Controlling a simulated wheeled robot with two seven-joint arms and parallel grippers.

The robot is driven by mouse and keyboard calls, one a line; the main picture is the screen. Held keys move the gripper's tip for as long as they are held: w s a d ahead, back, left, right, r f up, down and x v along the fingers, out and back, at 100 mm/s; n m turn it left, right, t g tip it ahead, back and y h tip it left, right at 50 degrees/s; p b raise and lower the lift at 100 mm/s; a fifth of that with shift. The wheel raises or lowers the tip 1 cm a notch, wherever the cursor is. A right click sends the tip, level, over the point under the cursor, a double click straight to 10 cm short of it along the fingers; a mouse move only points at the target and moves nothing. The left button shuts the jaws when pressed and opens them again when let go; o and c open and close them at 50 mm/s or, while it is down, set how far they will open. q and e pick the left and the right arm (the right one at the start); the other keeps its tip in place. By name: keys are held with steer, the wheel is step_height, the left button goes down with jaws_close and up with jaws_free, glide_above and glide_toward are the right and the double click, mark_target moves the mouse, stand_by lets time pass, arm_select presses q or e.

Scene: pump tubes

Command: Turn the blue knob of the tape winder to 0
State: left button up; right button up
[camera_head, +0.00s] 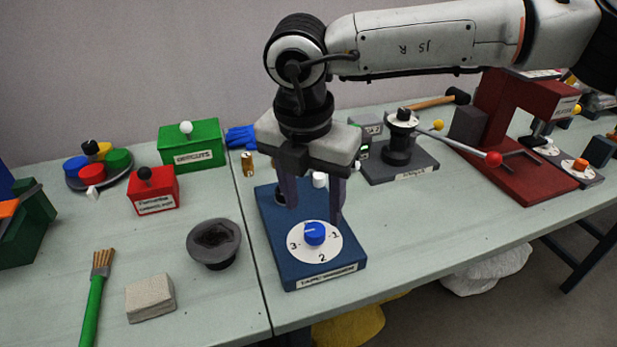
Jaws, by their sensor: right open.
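The tape winder is a dark blue box (350,263) on the pale green bench, with a label on its front edge. On its top is a round white dial (323,252) with the numbers 1, 2 and 3 readable. The 0 cannot be made out. The blue knob (315,233) stands at the dial's middle; its pointing direction is too small to tell surely. My right gripper (314,210) points down over the winder, open, its two fingers above and behind the knob, apart from each other. It appears to hold nothing. My left gripper is out of view.
A dark bowl (214,241) and a grey block (150,298) are left of the winder. A red box (154,192) and green box (192,146) stand farther back. A grey device with a lever (400,160) and a red press (520,175) stand right.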

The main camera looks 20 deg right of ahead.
mark_target(315, 229)
steer(key=f, duration=0.4)
steer(key=shift+w+d+f, duration=0.15)
steer(key=shift+w+d, duration=0.05)
steer(key=shift+f, duration=0.4)
steer(key=shift+w+d+f, duration=0.1)
steer(key=shift+w+f, duration=0.05)
steer(key=shift+f, duration=0.25)
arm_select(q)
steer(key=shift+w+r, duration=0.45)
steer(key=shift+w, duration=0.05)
arm_select(e)
steer(key=c, duration=1.1)
steer(key=shift+o, duration=1.4)
steer(key=c, duration=0.4)
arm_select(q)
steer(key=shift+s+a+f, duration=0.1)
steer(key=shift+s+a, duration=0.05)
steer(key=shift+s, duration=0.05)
